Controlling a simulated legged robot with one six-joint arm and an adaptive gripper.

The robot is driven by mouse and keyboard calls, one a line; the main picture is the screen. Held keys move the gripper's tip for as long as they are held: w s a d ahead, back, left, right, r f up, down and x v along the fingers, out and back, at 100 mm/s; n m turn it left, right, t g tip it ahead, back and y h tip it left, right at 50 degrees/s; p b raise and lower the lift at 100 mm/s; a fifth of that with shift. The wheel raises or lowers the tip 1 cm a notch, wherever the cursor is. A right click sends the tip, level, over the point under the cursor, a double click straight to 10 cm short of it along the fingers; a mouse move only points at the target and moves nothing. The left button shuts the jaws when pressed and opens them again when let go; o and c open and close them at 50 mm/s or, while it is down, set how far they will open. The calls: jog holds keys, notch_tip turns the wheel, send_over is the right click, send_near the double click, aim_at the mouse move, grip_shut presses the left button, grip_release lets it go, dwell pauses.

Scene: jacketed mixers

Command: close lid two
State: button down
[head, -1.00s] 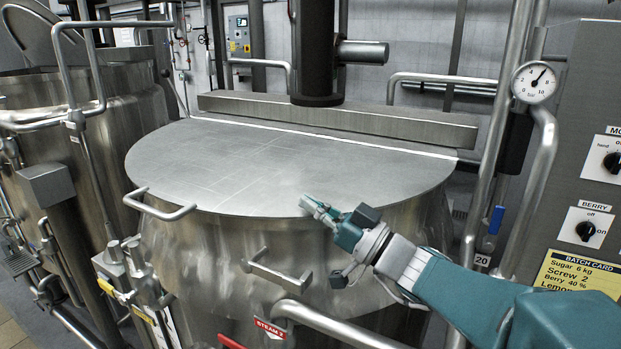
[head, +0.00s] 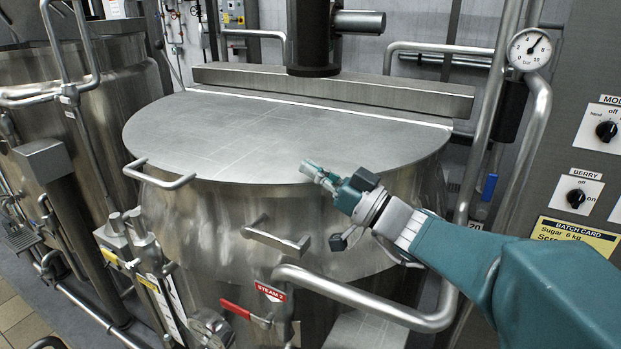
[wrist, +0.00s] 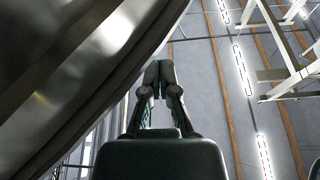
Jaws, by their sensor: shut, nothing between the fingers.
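The lid (head: 270,138) is a flat, half-round steel plate that lies level across the top of the jacketed mixer (head: 215,215), its rim on the vessel's edge. A bar handle (head: 160,178) sticks out at its front left. A red tag reading "STEAM 2" hangs on the front pipe. My gripper (head: 316,171) is shut and empty, in front of the lid's front right rim; I cannot tell whether it touches. In the wrist view my gripper (wrist: 158,72) has its fingers together, with curved steel (wrist: 75,75) at the left.
A gauge (head: 530,49) and vertical pipes stand at the right, with a control panel (head: 585,150) carrying knobs. A bracket handle (head: 276,239) and a curved pipe (head: 365,300) jut from the vessel's front. Another vessel (head: 85,120) stands at the left.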

jog(key=s+d, duration=0.5)
jog(key=d, duration=0.3)
jog(key=s+a+f+m+g+h, duration=0.2)
jog(key=s+a+f+g+h, duration=0.2)
jog(key=s+f, duration=0.2)
jog(key=s+a+f+m+g+h, duration=0.25)
jog(key=s+f+g, duration=0.2)
jog(key=f, duration=0.25)
jog(key=s+d+f+m+t+h, duration=0.1)
jog(key=s+d+f+m+h, duration=0.1)
jog(key=d+h, duration=0.3)
jog(key=s+d+f+m+t+h, duration=0.1)
jog(key=s+d+f+m+h, duration=0.1)
jog(key=d+h, duration=0.3)
jog(key=shift+s+f+m+h, duration=0.35)
jog(key=shift+s+m+h, duration=0.2)
jog(key=shift+m+h, duration=0.3)
jog(key=shift+a, duration=0.15)
